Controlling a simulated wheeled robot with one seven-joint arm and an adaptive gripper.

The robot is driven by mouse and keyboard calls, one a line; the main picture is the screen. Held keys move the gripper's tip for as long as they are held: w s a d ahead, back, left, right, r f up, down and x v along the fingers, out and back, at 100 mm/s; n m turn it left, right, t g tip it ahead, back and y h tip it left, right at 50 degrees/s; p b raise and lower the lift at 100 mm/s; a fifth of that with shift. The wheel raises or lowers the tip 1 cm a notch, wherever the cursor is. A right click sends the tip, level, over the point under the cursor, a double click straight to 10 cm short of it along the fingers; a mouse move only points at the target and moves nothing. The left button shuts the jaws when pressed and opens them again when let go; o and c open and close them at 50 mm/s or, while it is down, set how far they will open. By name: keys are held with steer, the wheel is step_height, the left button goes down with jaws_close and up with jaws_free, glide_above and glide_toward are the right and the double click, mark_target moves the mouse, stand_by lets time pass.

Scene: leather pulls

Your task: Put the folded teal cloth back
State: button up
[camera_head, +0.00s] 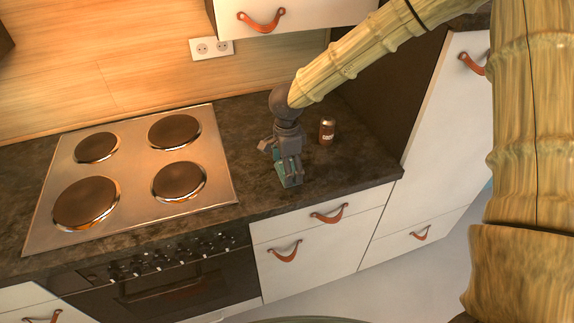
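The folded teal cloth (291,183) is on or just above the dark countertop, to the right of the stove and near the counter's front edge. My gripper (289,170) points down over it from behind, and its fingers cover much of the cloth.
A small brown jar (327,132) stands just right of my gripper. The stove (137,172) with round hotplates fills the counter's left. White drawers (318,245) with leather pulls are shut below. A tall white cabinet (437,130) bounds the right. A wall cupboard (300,12) hangs above.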

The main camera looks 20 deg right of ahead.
steer(key=shift+f, duration=0.15)
steer(key=o, duration=0.7)
step_height(320, 180, up, 12)
steer(key=shift+r+b, duration=0.1)
steer(key=shift+b, duration=0.75)
